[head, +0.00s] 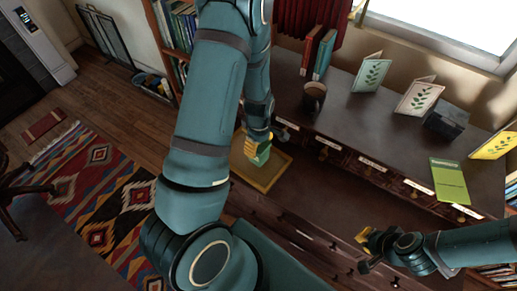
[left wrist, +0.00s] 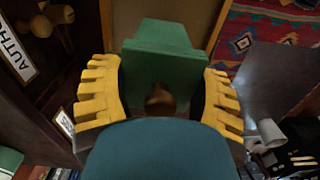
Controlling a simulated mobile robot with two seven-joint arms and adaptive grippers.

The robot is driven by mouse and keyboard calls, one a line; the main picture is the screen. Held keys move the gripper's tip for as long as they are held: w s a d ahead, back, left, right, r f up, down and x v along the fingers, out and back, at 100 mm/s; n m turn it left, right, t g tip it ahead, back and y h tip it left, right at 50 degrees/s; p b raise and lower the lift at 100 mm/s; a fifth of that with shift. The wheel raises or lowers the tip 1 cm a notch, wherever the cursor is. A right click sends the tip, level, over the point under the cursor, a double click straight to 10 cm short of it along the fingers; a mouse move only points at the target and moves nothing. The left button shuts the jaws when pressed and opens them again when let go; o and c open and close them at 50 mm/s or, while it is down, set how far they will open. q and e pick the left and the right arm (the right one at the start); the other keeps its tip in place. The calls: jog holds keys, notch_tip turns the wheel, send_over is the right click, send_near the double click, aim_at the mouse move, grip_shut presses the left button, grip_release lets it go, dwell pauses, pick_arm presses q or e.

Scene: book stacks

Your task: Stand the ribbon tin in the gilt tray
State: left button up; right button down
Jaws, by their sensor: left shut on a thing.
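The ribbon tin (head: 262,154) is a green block gripped at the end of my left arm, over the gilt tray (head: 273,182). My left gripper (head: 256,145) is shut on the tin. In the left wrist view the tin (left wrist: 165,60) sits between the yellow fingers of the gripper (left wrist: 160,95). I cannot tell whether its base touches the tray. My arm hides the tray's left part in the head view. My right gripper (head: 368,252) is at the lower right, its fingers apart, with nothing seen between them.
A dark wood counter (head: 330,140) with labelled drawers runs along the right. It bears a brown mug (head: 314,97), upright books (head: 323,55), leaf cards (head: 370,74), a dark box (head: 446,121) and a green booklet (head: 449,181). A patterned rug (head: 100,215) lies on the floor at left.

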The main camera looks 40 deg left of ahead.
pick_arm(q)
notch_tip(320, 180, down, 3)
jog(key=shift+w+r, duration=0.1)
jog(key=shift+r, duration=0.1)
jog(key=shift+f+b, duration=0.25)
jog(key=shift+b, duration=0.1)
jog(key=o, duration=1.3)
jog(key=shift+o, duration=0.2)
jog(key=shift+r, duration=0.1)
